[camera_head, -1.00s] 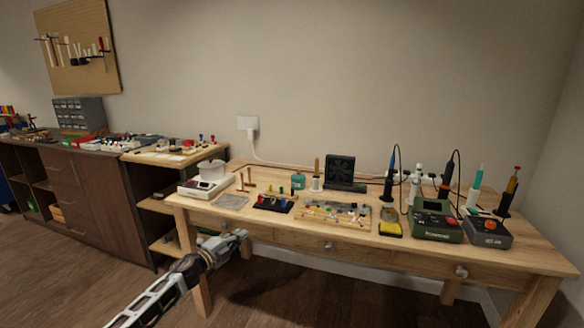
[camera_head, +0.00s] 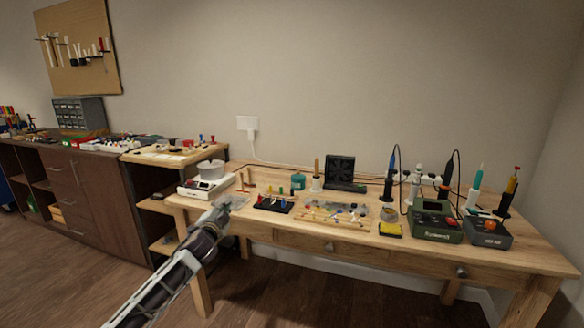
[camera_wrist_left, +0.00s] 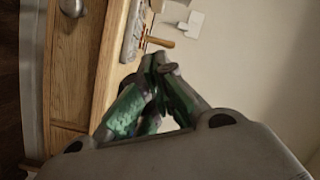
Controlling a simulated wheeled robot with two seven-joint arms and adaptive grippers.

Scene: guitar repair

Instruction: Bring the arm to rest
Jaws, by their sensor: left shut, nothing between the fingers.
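My left arm comes in from the lower left in the head view. Its gripper (camera_head: 226,204) is at the front edge of the wooden workbench (camera_head: 290,235), near the left end, in front of the white hot plate (camera_head: 205,187). The gripper also shows in the left wrist view (camera_wrist_left: 158,62), where its green-and-grey fingers meet at the tips, shut and empty. Whether the gripper touches the bench cannot be told. My right gripper is not in view.
The bench holds a black tool holder (camera_head: 267,203), a parts tray (camera_head: 335,212), a black fan (camera_head: 345,172), a yellow sponge (camera_head: 390,230) and a green soldering station (camera_head: 435,222). A dark cabinet (camera_head: 85,195) stands left. The floor before the bench is open.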

